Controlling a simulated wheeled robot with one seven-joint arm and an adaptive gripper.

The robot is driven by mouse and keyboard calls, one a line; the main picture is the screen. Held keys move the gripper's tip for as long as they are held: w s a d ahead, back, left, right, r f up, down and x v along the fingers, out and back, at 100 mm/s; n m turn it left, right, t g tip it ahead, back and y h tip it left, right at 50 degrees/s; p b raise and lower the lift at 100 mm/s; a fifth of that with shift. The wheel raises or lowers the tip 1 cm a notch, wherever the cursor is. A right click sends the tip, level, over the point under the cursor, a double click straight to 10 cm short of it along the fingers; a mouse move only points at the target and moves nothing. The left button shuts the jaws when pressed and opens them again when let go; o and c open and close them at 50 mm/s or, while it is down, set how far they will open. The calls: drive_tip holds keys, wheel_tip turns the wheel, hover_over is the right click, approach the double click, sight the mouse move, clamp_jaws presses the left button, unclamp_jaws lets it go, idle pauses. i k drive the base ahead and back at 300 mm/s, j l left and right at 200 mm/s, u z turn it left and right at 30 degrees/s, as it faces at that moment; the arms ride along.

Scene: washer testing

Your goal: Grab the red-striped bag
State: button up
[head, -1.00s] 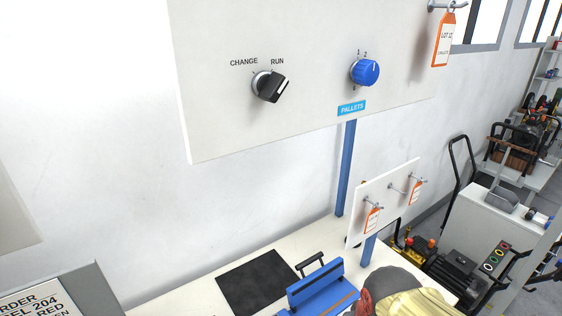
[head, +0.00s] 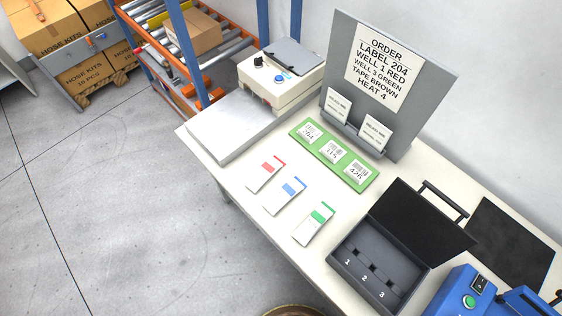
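The red-striped bag (head: 266,174) is a small white packet with a red stripe and red label. It lies flat on the white table, leftmost in a row of three bags. A blue-striped bag (head: 284,196) and a green-striped bag (head: 314,223) lie to its right and nearer, apart from it. My gripper is not in the head view.
A green tray (head: 298,138) with numbered labels lies behind the bags. An open dark case (head: 338,262) with numbered wells stands to the right. A grey order board (head: 421,125) stands behind. A white scale-like device (head: 262,90) is at the far left.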

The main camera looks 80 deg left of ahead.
sight(272, 166)
drive_tip(key=u, duration=2.95)
drive_tip(key=i+j+z, duration=0.1)
drive_tip(key=j+z, duration=0.15)
drive_tip(key=j, duration=0.15)
drive_tip(key=i+j+z, duration=0.2)
drive_tip(key=j, duration=0.2)
drive_tip(key=j+z, duration=0.25)
drive_tip(key=j, duration=0.15)
